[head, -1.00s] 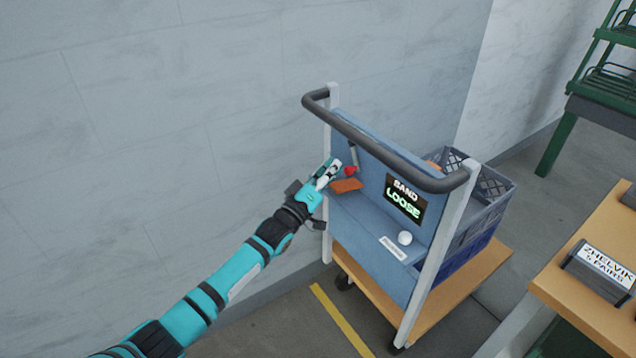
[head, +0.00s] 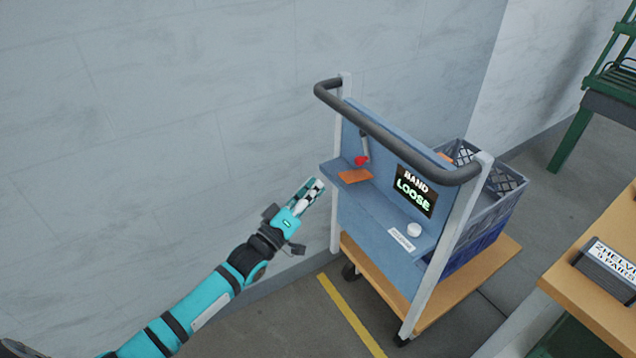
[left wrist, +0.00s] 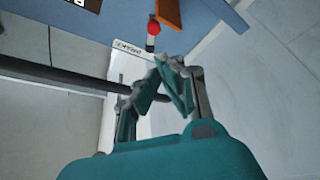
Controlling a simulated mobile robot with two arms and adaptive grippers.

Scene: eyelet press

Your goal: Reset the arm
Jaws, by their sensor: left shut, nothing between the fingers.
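My left gripper (head: 314,189) is shut and empty, in front of the wall and to the left of the blue press panel on the cart. It also shows in the left wrist view (left wrist: 160,66), its fingertips together. The press panel's shelf (head: 385,212) carries an orange piece (head: 355,176) and a white knob (head: 414,230). A lever with a red tip (head: 361,160) stands above the orange piece. A display (head: 415,190) reads "BAND LOOSE". A clear gap separates the gripper from the shelf. My right gripper is out of view.
The cart has a dark push handle (head: 400,135), a wooden deck (head: 470,285) and a grey-blue crate (head: 490,220) behind the panel. A wooden table (head: 590,285) with a labelled box (head: 607,270) stands at the right. The space before the left wall is free.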

